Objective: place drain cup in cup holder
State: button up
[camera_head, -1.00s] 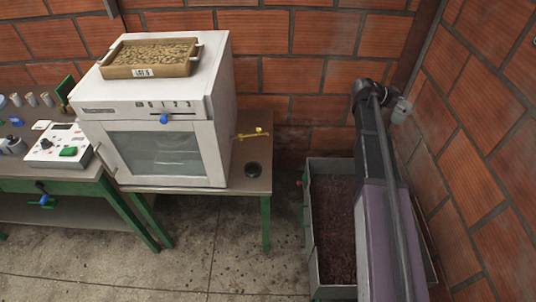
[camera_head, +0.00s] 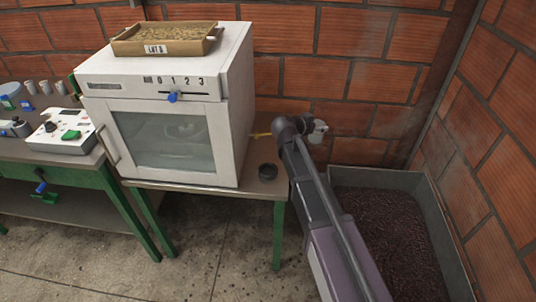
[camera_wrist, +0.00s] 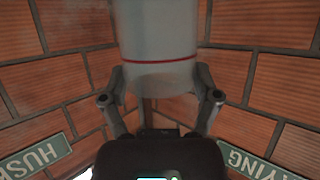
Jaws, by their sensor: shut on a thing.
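The drain cup (camera_wrist: 158,35) is a translucent, whitish cylinder with a red line around it. In the wrist view it fills the upper middle, and my gripper (camera_wrist: 159,82) is shut on it with one finger on each side. In the head view the cup (camera_head: 320,127) shows pale beyond the end of my arm, against the brick wall. My arm hides part of my gripper in the head view.
The white machine (camera_head: 170,110) carries a tray of beans (camera_head: 165,31) labelled LOT 5. A grey bin (camera_head: 440,226) of dark husks stands at right by the wall.

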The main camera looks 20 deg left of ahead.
jog(key=s+a+f+n+y+b, duration=0.2)
jog(key=s+a+f+b, duration=0.1)
jog(key=a, duration=0.4)
jog(key=s+a+f+n+t+y+b, duration=0.1)
jog(key=s+a+f+y+b, duration=0.1)
jog(key=a, duration=0.6)
jog(key=s+f+b, duration=0.1)
jog(key=s+f, duration=0.1)
jog(key=s, duration=0.1)
jog(key=shift+a+n+t, duration=0.2)
jog(key=shift+n+t, duration=0.1)
jog(key=shift+n, duration=0.1)
jog(key=shift+f, duration=0.15)
notch_tip(320, 180, down, 6)
jog(key=b, duration=0.7)
jog(key=shift+f, duration=0.25)
jog(key=shift+f+b, duration=0.75)
jog(key=shift+f, duration=0.1)
